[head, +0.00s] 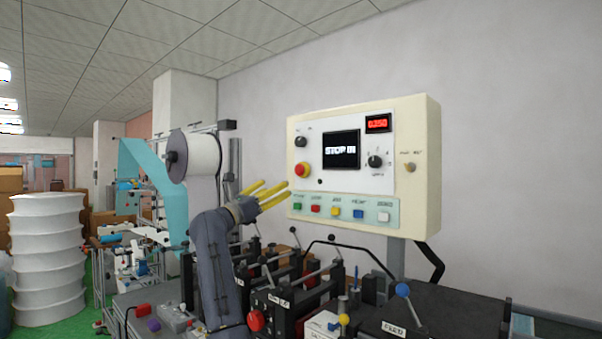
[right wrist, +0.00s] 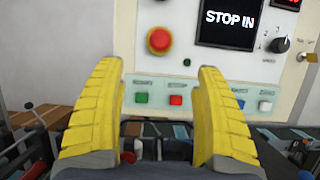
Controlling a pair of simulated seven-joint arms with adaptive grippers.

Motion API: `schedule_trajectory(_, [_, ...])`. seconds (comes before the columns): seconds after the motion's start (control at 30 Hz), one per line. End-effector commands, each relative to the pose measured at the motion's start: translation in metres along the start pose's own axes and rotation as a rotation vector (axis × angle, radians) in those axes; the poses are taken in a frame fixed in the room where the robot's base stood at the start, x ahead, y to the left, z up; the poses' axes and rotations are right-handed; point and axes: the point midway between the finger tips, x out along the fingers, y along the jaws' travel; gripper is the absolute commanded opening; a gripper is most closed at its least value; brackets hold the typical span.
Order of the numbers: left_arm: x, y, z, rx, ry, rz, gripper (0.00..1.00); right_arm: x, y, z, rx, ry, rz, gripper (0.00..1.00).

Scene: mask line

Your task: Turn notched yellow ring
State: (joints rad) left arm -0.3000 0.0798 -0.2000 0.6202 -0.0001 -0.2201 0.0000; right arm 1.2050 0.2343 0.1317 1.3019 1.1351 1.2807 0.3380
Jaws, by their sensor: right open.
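The yellow ring (head: 297,169) shows as a thin band around the red mushroom button (head: 304,169) on the left of the control panel's white plate. In the right wrist view the ring (right wrist: 149,41) circles the red button (right wrist: 160,40), above the space between my fingers; its notches are too small to make out. My right gripper (head: 277,190) has yellow ribbed fingers, points at the panel and is just left of and below the button. In the right wrist view my right gripper (right wrist: 160,68) is open and empty, apart from the ring. My left gripper is not in view.
The cream control box (head: 432,170) carries a screen (head: 341,149) reading "STOP IN", black knobs, and a row of coloured buttons (head: 336,211) below the red button. Machinery with levers (head: 285,290) stands beneath. A white roll (head: 203,157) hangs left of the panel.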

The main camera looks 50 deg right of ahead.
Motion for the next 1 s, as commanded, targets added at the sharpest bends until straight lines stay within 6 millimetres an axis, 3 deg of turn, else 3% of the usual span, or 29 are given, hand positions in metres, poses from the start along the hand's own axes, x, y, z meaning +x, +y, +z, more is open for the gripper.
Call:
schedule_trajectory(0.3, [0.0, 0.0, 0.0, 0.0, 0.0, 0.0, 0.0, 0.06, -0.001, 0.0, -0.001, 0.0, -0.002, 0.71])
schedule_trajectory(0.6, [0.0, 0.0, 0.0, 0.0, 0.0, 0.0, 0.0, 0.108, 0.0, 0.0, -0.002, -0.001, -0.001, 0.71])
schedule_trajectory(1.0, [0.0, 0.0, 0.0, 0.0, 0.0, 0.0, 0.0, 0.137, 0.001, 0.0, -0.002, -0.001, 0.001, 0.71])
